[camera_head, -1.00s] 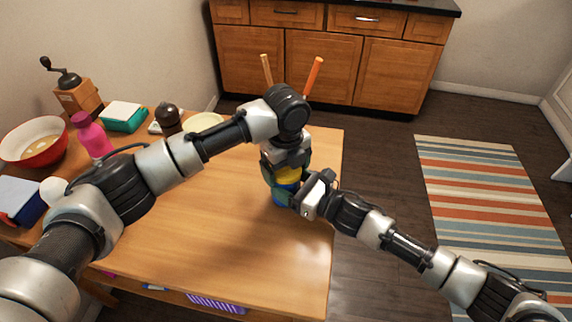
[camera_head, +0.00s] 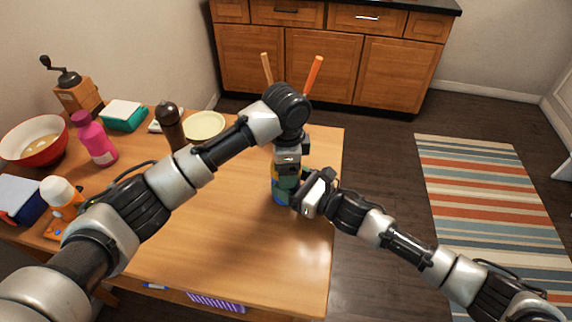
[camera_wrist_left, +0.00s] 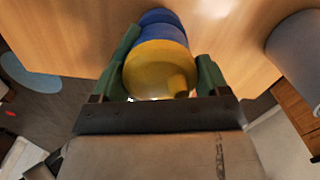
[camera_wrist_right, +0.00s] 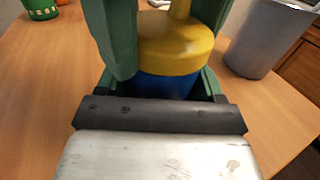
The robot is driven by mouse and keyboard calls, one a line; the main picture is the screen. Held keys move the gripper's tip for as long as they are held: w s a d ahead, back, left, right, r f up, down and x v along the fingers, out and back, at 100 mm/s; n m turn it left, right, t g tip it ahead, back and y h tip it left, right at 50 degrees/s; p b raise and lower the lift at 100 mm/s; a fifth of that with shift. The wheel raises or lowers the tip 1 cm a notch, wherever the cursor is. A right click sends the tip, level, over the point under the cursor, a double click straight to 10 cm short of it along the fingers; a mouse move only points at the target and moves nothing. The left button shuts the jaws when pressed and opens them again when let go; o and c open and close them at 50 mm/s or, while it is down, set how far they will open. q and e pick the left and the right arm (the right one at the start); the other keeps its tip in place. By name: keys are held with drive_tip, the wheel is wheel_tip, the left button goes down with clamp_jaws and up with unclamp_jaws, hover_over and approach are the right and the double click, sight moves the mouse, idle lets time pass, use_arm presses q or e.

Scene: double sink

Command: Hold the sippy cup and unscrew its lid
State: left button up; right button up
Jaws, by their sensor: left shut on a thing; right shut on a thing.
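The sippy cup has a blue body (camera_head: 280,197) and a yellow lid (camera_wrist_right: 175,42) with a spout. It stands upright near the table's right side. My left gripper (camera_head: 284,180) comes down from above and is shut on the yellow lid, one green finger on each side in the left wrist view (camera_wrist_left: 160,75). My right gripper (camera_head: 296,197) reaches in from the right and is shut on the blue body (camera_wrist_right: 165,85), low down. The lid sits on the body with no gap that I can see. The fingers hide much of the cup in the head view.
A grey cylindrical container (camera_wrist_right: 268,38) stands close by; two long handles (camera_head: 313,78) rise behind my left arm. A pink bottle (camera_head: 95,140), dark grinder (camera_head: 170,128), pale plate (camera_head: 205,125) and red bowl (camera_head: 35,143) stand left. The front of the table (camera_head: 235,230) is clear.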

use_arm(q)
drive_tip(key=shift+n, duration=0.6)
drive_tip(key=shift+r, duration=0.1)
drive_tip(key=o, duration=1)
drive_tip(key=shift+s, duration=0.1)
drive_tip(key=shift+d, duration=0.1)
